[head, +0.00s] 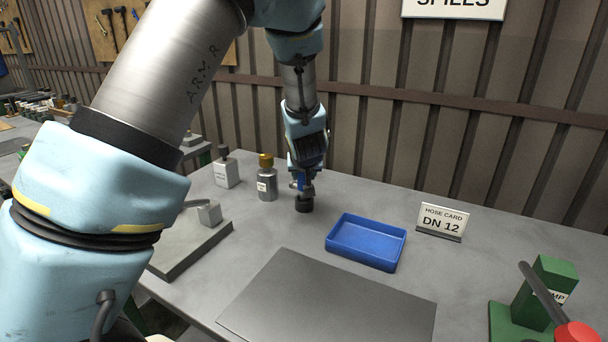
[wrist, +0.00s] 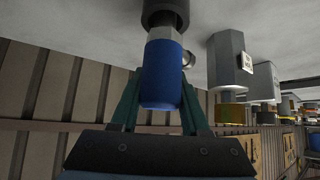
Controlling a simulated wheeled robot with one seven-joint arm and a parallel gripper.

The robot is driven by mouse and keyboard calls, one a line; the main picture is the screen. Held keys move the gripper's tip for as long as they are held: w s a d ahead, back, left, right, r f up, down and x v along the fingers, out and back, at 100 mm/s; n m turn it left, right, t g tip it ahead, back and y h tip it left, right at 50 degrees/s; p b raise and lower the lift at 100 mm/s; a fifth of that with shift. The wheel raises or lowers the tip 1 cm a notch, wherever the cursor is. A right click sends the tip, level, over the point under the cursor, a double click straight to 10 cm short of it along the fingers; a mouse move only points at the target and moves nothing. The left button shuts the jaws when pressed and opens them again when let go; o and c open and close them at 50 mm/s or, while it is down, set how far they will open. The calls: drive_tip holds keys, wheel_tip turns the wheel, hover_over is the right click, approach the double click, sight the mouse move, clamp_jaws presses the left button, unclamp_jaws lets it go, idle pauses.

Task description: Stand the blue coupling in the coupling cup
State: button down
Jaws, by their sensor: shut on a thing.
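The blue coupling (wrist: 162,75) has a blue body and a metal end. My gripper (wrist: 160,88) is shut on its blue body, with one finger on each side. In the head view my gripper (head: 301,184) points down at the back of the table, and a little of the blue coupling (head: 297,181) shows between the fingers. The dark coupling cup (head: 304,204) is directly below on the table. In the wrist view the coupling's metal end meets the mouth of the dark cup (wrist: 163,6), in line with it. How deep it sits is hidden.
A grey bottle with a yellow cap (head: 267,182) and a white bottle (head: 226,170) stand left of the cup. A blue tray (head: 393,262) and a hose card sign (head: 441,221) are to the right. A dark mat (head: 330,307) lies in front, and a green pump (head: 540,295) stands far right.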

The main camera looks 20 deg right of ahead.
drive_tip(key=shift+f+b, duration=0.4)
drive_tip(key=shift+f, duration=0.25)
drive_tip(key=shift+c, duration=1.5)
unclamp_jaws()
drive_tip(key=p+v, duration=0.2)
drive_tip(key=v, duration=0.9)
drive_tip(key=shift+f, duration=0.1)
